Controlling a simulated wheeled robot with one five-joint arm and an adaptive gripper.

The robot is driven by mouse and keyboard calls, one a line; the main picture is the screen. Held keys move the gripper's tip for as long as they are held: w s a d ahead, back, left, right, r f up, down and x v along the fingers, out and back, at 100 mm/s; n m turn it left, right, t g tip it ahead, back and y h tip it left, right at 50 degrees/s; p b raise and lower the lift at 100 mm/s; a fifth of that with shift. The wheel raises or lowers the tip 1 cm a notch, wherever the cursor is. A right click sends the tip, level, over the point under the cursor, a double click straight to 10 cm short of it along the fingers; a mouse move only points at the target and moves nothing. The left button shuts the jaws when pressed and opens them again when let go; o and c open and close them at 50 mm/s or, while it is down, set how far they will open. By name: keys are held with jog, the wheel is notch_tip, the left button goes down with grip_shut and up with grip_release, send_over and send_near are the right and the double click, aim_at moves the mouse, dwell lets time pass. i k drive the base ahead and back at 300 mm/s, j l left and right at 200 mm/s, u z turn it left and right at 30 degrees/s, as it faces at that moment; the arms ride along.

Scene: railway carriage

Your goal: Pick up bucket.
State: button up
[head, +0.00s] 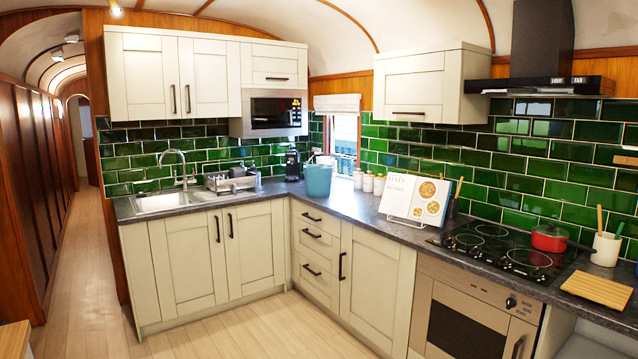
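A light blue bucket (318,181) stands upright on the dark worktop in the head view, near the inner corner of the L-shaped counter and in front of the window. Something thin and pale shows at its rim, too small to make out. My gripper is not in view, so I cannot see whether it is open or shut.
Beside the bucket are a dark appliance (292,165) on the left and small white jars (368,182) on the right. A cookbook on a stand (414,199), a hob (500,248) and a red pan (549,238) are farther right. The wooden floor (265,325) before the cabinets is clear.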

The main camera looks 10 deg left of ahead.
aim_at(318, 177)
jog(key=i+j+u, duration=0.35)
jog(key=i, duration=0.65)
jog(key=i+u, duration=0.4)
jog(key=i, duration=2.5)
jog(key=i+u, duration=0.15)
jog(key=i, duration=0.35)
jog(key=i+l+u, duration=0.2)
jog(key=i, duration=0.35)
jog(key=i+l+u, duration=0.15)
jog(key=i, duration=0.35)
